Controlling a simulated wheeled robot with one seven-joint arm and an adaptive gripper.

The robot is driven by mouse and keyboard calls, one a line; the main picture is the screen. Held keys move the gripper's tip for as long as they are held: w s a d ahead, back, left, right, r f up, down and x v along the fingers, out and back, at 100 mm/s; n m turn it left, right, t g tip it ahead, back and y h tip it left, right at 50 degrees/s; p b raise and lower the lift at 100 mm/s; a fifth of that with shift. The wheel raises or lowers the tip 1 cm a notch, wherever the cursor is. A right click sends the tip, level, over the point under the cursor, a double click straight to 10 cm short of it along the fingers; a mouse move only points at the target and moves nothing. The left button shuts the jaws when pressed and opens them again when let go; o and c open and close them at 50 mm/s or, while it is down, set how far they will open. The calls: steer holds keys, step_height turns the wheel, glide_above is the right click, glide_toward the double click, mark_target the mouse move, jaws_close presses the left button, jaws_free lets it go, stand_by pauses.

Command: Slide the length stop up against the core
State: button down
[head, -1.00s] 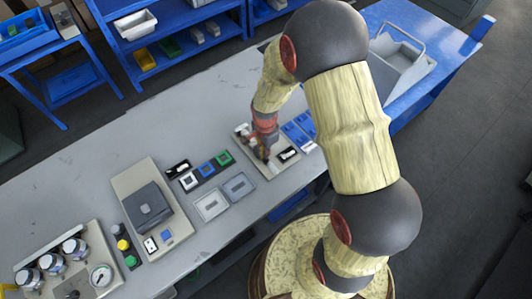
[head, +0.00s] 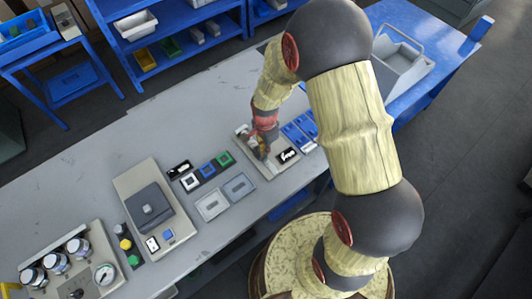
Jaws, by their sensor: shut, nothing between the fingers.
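My gripper (head: 262,152) points down over a light flat plate (head: 272,174) on the grey table, right of the table's middle. Its fingers are shut with nothing between them. A small black block with white marks (head: 287,156) sits on the plate, just right of the fingers. The length stop and the core are too small and too covered by my gripper to tell apart, so I cannot tell whether they touch.
Left of the plate stand small blue (head: 208,170) and green (head: 225,159) framed pieces and two grey trays (head: 212,205). Blue parts (head: 297,137) lie close on the right. A press-like unit (head: 150,205) and jars (head: 55,263) stand further left. The table's back is clear.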

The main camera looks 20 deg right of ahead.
steer(key=shift+r+p, duration=0.5)
steer(key=shift+r, duration=0.35)
steer(key=shift+r, duration=0.1)
step_height(320, 180, up, 4)
steer(key=p, duration=0.2)
steer(key=shift+p, duration=0.4)
